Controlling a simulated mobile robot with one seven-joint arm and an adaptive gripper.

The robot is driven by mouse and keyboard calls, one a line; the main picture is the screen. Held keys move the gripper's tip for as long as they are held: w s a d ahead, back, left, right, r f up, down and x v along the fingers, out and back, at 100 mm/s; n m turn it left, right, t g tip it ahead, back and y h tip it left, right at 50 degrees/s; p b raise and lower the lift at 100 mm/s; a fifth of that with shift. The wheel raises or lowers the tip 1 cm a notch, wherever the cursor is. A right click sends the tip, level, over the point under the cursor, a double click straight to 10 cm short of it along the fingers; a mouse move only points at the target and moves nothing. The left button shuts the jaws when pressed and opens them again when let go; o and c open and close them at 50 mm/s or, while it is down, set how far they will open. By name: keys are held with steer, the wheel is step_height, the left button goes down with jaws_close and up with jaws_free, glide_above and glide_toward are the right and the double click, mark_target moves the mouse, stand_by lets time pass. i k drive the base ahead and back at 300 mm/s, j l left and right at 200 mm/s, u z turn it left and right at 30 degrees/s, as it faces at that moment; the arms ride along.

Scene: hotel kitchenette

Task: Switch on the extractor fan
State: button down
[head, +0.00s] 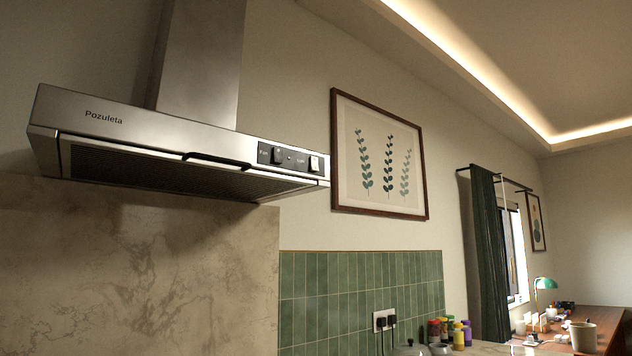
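The extractor fan (180,140) is a steel hood with the word "Pozuleta" on its front, fixed to the wall at upper left in the head view. A dark control panel (290,159) sits at the right end of its front face. The panel holds a dark switch (278,156) on the left and a pale switch (314,163) on the right. Their small labels are too blurred to read surely. I cannot tell the switch positions. A dark handle (217,161) runs along the hood's lower front edge. My gripper is not in view.
A stone backsplash (130,270) is below the hood, with green tiles (340,290) to its right. Sockets with plugs (384,320), several jars (445,331) and a lidded pot (411,349) are lower down. A framed plant picture (378,158) hangs right of the hood.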

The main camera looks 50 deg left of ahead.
mark_target(278, 151)
steer(key=i+l, duration=0.4)
steer(key=l, duration=0.15)
steer(key=u, duration=1.35)
steer(key=i+l, duration=0.05)
